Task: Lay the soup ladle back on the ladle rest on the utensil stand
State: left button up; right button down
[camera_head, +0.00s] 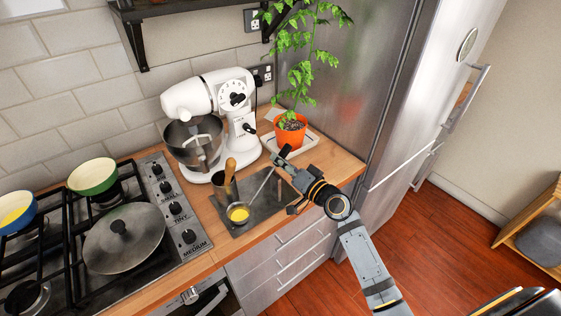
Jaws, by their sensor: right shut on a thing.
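The soup ladle (262,183) has a thin grey handle that slants from my right gripper down to the left. At its lower end is a small round bowl (238,214) with yellow inside. It shows over the dark slab of the utensil stand (262,211); I cannot tell whether it touches. A utensil pot (224,192) with a wooden-handled tool stands at the slab's left. My right gripper (281,158) is shut on the upper end of the ladle handle. I cannot make out the ladle rest separately. My left gripper is not in view.
A white stand mixer (215,95) with a steel bowl is behind the stand. An orange potted plant (290,132) on a white tray is behind my right gripper. The hob (75,285) with a lidded pan (124,238) is at left, the fridge (400,100) at right.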

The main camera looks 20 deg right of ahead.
jog(key=shift+f+b, duration=0.3)
jog(key=c, duration=1.3)
grip_release()
jog(key=v, duration=0.7)
jog(key=shift+s, duration=0.2)
